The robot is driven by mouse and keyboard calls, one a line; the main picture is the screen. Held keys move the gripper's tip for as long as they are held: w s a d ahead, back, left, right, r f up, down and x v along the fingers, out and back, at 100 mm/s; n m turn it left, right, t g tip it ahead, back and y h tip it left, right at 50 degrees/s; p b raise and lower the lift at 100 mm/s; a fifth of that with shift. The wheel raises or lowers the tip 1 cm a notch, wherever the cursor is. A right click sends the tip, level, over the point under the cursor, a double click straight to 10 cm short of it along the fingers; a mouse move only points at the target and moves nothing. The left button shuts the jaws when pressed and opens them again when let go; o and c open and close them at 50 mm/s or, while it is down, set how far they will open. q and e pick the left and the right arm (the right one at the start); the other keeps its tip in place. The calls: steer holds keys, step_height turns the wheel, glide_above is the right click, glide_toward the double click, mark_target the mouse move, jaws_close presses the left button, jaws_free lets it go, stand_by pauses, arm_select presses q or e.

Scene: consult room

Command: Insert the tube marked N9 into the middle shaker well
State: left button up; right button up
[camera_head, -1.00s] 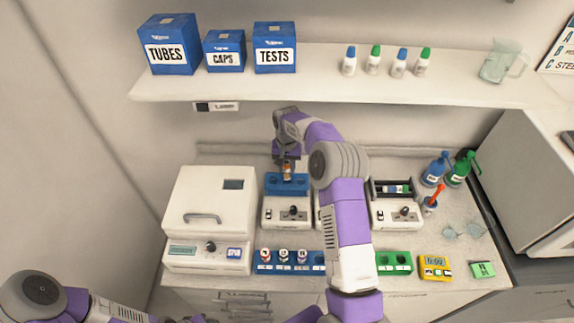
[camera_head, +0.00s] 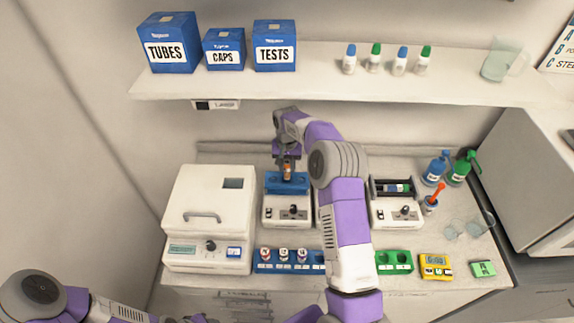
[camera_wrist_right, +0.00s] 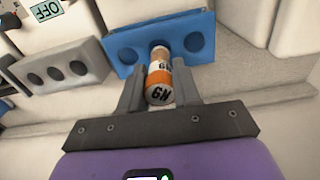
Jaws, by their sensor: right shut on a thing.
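The tube marked N9 (camera_wrist_right: 160,78), with an orange band and a white label, is held between the fingers of my right gripper (camera_wrist_right: 158,95). The shaker's blue block (camera_wrist_right: 117,46) has three wells in a row. In the right wrist view, the tube's far end lines up with the middle well and overlaps it; how deep it sits is hidden. In the head view, the tube (camera_head: 287,171) stands about upright at the middle of the blue block (camera_head: 272,184), below my right gripper (camera_head: 287,161). My left gripper is not in view; only part of that arm shows.
A white lidded machine (camera_head: 208,215) stands left of the shaker. A blue rack (camera_head: 265,267) with several capped tubes lies in front. A green rack (camera_head: 394,263) and a yellow timer (camera_head: 435,267) are to the right. My right arm hides part of the bench middle.

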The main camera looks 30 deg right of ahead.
mark_target(287, 173)
steer(key=shift+f+b, duration=1.45)
steer(key=shift+f, duration=0.9)
steer(key=o, duration=1.1)
steer(key=shift+r, duration=0.1)
step_height(287, 173, up, 8)
steer(key=shift+f, duration=0.25)
